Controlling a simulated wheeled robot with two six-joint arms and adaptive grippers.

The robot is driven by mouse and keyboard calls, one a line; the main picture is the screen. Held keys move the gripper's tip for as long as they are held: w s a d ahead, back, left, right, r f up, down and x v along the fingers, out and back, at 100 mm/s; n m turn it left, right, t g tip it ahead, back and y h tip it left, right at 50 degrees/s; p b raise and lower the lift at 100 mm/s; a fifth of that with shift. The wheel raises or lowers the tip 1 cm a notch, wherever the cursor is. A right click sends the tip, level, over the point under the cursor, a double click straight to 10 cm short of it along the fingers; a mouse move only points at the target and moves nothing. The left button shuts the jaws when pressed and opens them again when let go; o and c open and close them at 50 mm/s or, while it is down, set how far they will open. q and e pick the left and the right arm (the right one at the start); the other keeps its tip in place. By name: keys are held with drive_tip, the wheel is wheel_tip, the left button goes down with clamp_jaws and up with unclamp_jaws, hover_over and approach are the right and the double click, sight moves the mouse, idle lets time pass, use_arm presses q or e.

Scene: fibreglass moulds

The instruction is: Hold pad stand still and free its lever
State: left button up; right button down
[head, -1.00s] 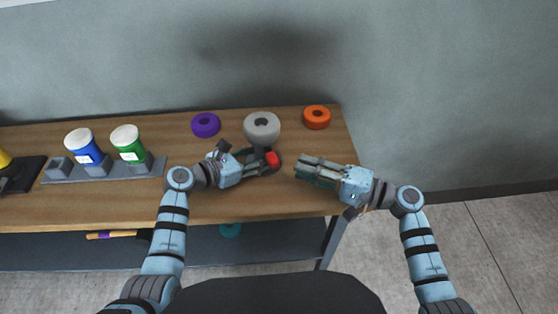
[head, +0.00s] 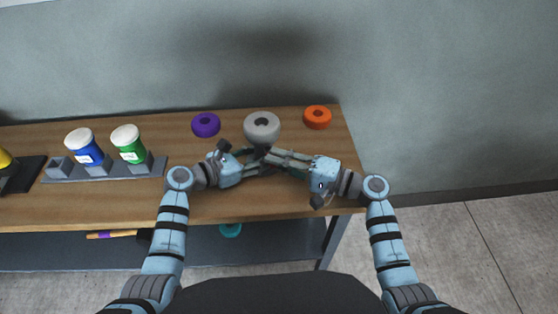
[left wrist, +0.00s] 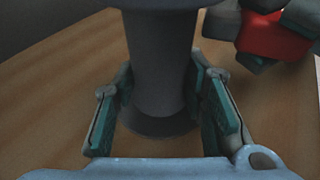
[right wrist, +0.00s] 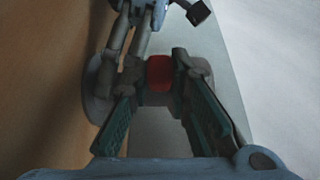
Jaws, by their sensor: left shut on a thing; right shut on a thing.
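The pad stand, a dark grey post (left wrist: 160,60) on a round base, is upright between the fingers of my left gripper (head: 258,166). In the left wrist view this gripper (left wrist: 162,90) is shut on the post. The stand's red lever (right wrist: 160,72) is between the fingertips of my right gripper (right wrist: 156,88), which is shut on it. The lever also shows at the upper right of the left wrist view (left wrist: 275,38). In the head view my right gripper (head: 270,157) meets the left one and hides the lever and most of the post.
A purple ring (head: 206,125) and an orange ring (head: 317,117) lie at the table's back. The table's front is clear.

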use_arm(q)
drive_tip(key=shift+c, duration=0.2)
use_arm(e)
drive_tip(key=shift+w+d+n+g+y, duration=0.3)
drive_tip(key=shift+n+g, duration=0.35)
drive_tip(key=shift+g, duration=0.35)
drive_tip(key=shift+w+d+n+g+y, duration=0.3)
drive_tip(key=shift+d+n+g, duration=0.15)
drive_tip(key=shift+n+g, duration=0.4)
drive_tip(key=shift+w+d+n+g+y, duration=0.2)
drive_tip(key=shift+d+n+g+y, duration=0.25)
drive_tip(key=shift+g, duration=0.7)
drive_tip(key=shift+a, duration=0.1)
drive_tip(key=c, duration=1.8)
unclamp_jaws()
drive_tip(key=shift+o, duration=0.2)
drive_tip(key=d, duration=0.5)
drive_tip(key=s+d, duration=0.1)
drive_tip(key=d, duration=0.1)
drive_tip(key=shift+d, duration=0.3)
